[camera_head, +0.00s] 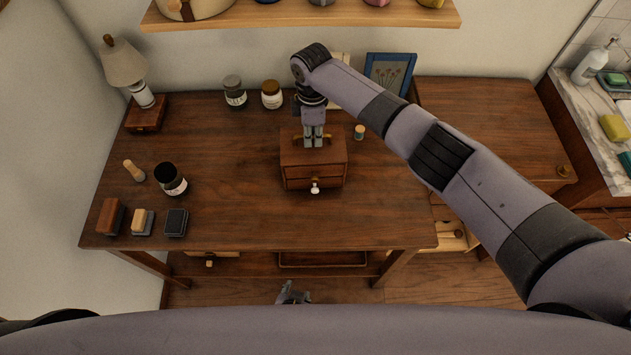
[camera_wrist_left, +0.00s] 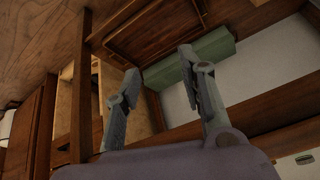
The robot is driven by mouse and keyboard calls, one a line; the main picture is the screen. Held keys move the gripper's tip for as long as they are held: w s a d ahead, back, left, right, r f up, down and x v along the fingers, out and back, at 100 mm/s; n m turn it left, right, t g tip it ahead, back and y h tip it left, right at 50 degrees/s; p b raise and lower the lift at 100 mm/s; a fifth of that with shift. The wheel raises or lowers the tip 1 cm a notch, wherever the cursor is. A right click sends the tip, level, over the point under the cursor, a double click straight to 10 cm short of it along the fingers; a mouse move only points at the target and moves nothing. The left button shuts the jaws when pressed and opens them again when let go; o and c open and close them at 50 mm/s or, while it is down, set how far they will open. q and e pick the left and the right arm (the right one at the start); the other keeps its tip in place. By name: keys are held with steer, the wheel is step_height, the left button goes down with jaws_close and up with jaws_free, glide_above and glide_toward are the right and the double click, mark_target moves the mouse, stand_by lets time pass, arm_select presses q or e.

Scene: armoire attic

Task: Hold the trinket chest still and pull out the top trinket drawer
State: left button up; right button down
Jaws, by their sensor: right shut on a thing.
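The trinket chest (camera_head: 300,161) is a small brown wooden box on the desk, with two shallow drawers in its front. The top trinket drawer (camera_head: 300,172) looks closed. A pale knob (camera_head: 315,188) shows at the chest's front. My right gripper (camera_head: 313,145) points down onto the chest's top and is shut on its brass handle (camera_head: 298,139), which shows at both sides of the fingers. My left gripper (camera_head: 291,293) is low in front of the desk, apart from the chest. In the left wrist view its fingers (camera_wrist_left: 158,64) are spread and empty.
The desk (camera_head: 230,140) holds a lamp (camera_head: 125,62) at the left, jars (camera_head: 235,92) behind, a dark cup (camera_head: 171,180) and stamps (camera_head: 142,222) at front left. A small corked bottle (camera_head: 359,132) stands right of the chest. The desk is clear before the chest.

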arm_select(q)
steer(key=w+d+r+n+t, duration=0.1)
steer(key=w+d+r+t, duration=0.35)
steer(key=r, duration=0.65)
steer(key=n+t+y, duration=0.2)
steer(key=n+t, duration=0.1)
steer(key=n, duration=0.1)
glide_toward(315, 180)
steer(key=x, duration=0.8)
steer(key=shift+w+f, duration=0.2)
steer(key=shift+c, duration=0.2)
jaws_close()
